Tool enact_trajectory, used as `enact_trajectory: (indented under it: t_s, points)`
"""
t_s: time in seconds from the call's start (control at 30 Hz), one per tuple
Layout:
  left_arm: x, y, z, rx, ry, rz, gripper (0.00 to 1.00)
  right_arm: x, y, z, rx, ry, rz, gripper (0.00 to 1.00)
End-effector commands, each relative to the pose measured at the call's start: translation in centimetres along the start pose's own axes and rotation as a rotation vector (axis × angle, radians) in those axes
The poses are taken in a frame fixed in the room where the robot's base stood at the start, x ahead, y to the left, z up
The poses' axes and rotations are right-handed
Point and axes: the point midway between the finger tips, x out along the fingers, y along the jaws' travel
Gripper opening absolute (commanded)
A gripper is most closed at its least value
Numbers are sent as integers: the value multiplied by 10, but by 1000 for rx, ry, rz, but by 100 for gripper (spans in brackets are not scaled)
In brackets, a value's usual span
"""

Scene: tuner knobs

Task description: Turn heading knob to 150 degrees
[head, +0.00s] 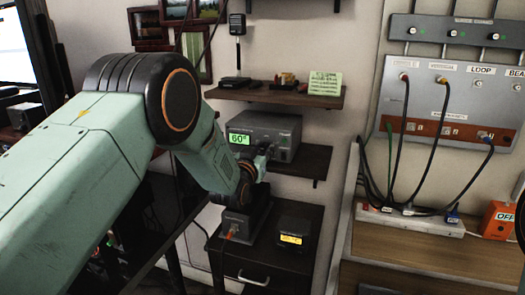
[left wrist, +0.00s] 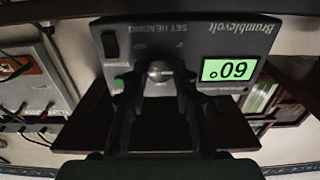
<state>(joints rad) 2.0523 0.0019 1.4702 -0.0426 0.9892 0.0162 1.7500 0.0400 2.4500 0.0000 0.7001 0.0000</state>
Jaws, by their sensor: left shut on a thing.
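The grey tuner box (head: 275,132) stands on the lower wall shelf, with a green display (head: 239,139) reading 60°. In the left wrist view the box (left wrist: 130,40) appears upside down, with its display (left wrist: 229,70) also reading 60°. My left gripper (head: 262,155) is at the front of the box. In the left wrist view my left gripper (left wrist: 160,85) has its two fingers on either side of the knob, shut on it. My right gripper is not in view.
A shelf above (head: 280,97) holds small items and a green note. A dark cabinet (head: 265,265) below carries two small boxes. A patch panel (head: 450,100) with cables hangs at right, above a power strip (head: 410,218) and an orange OFF box (head: 499,222).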

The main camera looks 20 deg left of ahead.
Motion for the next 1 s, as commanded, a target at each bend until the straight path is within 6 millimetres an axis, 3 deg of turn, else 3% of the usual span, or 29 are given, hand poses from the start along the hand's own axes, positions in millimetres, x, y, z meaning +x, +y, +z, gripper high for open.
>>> enact_trajectory:
  t_s: [0.37, 1.0]
  points:
    - [0, 1, 1, 176, -1, 0, 0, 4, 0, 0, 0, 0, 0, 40]
    - [0, 2, 2, 773, -1, 1, 0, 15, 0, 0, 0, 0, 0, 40]
